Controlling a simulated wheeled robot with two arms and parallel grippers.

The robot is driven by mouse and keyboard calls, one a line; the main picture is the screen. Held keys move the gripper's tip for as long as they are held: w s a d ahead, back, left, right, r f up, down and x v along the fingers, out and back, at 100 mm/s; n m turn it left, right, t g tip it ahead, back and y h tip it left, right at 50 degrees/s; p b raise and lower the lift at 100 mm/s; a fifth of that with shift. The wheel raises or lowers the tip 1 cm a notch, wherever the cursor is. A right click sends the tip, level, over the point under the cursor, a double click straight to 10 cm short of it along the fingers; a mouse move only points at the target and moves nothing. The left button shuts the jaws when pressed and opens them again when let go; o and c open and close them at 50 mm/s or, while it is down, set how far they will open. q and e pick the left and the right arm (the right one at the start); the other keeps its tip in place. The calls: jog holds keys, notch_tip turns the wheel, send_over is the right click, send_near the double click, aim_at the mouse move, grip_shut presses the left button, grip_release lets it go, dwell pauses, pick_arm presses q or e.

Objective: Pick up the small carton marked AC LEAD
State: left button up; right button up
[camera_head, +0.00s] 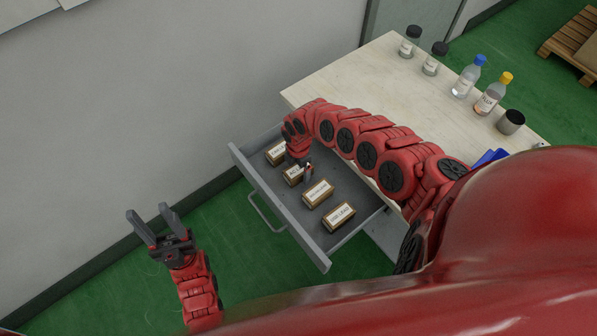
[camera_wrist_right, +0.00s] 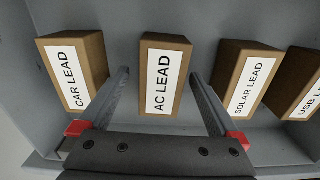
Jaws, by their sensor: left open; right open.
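The AC LEAD carton (camera_wrist_right: 166,78) is a small brown box with a white label. It stands in the open grey drawer, second in a row, between the CAR LEAD carton (camera_wrist_right: 75,68) and the SOLAR LEAD carton (camera_wrist_right: 243,80). In the head view the AC LEAD carton (camera_head: 292,176) is partly hidden by my right gripper (camera_head: 307,171). In the right wrist view the open fingers of this gripper (camera_wrist_right: 159,76) appear on either side of the carton, with gaps. Whether they reach down beside it is unclear. My left gripper (camera_head: 148,211) is open and empty, left of the drawer.
The drawer (camera_head: 285,229) juts from a pale-topped cabinet (camera_head: 345,75). The USB LEAD carton (camera_head: 339,217) ends the row. A wall lies behind the drawer; green floor is clear below.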

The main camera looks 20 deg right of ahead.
jog(key=shift+f, duration=0.5)
jog(key=c, duration=1.5)
jog(key=shift+r, duration=0.1)
jog(key=shift+c, duration=0.2)
